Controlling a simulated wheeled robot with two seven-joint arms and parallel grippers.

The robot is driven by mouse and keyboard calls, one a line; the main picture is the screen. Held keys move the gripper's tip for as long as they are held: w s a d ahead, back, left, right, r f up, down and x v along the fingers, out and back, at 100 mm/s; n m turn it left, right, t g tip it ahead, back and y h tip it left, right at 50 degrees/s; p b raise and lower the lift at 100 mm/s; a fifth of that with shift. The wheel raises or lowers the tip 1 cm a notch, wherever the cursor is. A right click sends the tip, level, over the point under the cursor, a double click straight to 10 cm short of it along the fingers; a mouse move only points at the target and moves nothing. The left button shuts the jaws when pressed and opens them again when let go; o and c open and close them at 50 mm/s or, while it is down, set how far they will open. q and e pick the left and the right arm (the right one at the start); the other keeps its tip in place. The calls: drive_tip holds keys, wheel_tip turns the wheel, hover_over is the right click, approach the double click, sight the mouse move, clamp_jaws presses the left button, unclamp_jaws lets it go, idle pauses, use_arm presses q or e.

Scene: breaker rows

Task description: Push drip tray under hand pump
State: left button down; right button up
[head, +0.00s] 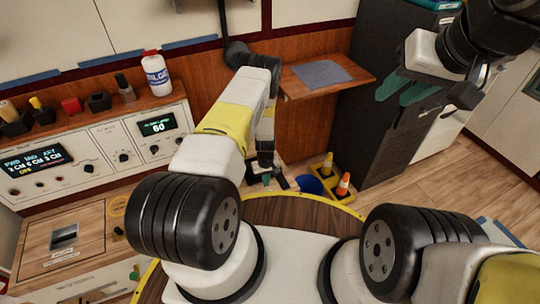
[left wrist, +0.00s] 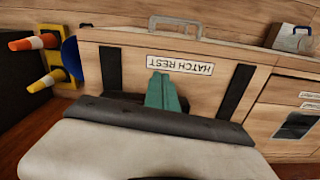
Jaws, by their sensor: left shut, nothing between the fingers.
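I cannot make out a drip tray in either view. A black upright rod with a thick lower end (head: 236,50) stands by the wall behind my left arm; I cannot tell whether it belongs to the hand pump. My left gripper (head: 265,178) points down near the floor, left of a blue bucket (head: 308,185). Its green fingers are together and empty in the left wrist view (left wrist: 163,92), in front of a wooden panel labelled HATCH REST (left wrist: 180,65). My right gripper (head: 404,88) is raised at the upper right, with its green fingers apart and empty.
A wooden shelf with a grey cloth (head: 321,73) juts from the wall. A dark cabinet (head: 375,120) stands right of it. The control panel (head: 100,150) fills the left. Wooden floor shows at right.

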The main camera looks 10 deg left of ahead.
use_arm(q)
wheel_tip(320, 180, down, 4)
drive_tip(key=shift+w+a, duration=0.3)
drive_tip(key=shift+w, duration=0.3)
drive_tip(key=shift+w+a, duration=0.3)
drive_tip(key=shift+w, duration=0.3)
drive_tip(key=shift+w+a+r, duration=0.1)
drive_tip(key=shift+w+a, duration=0.3)
drive_tip(key=shift+w, duration=0.2)
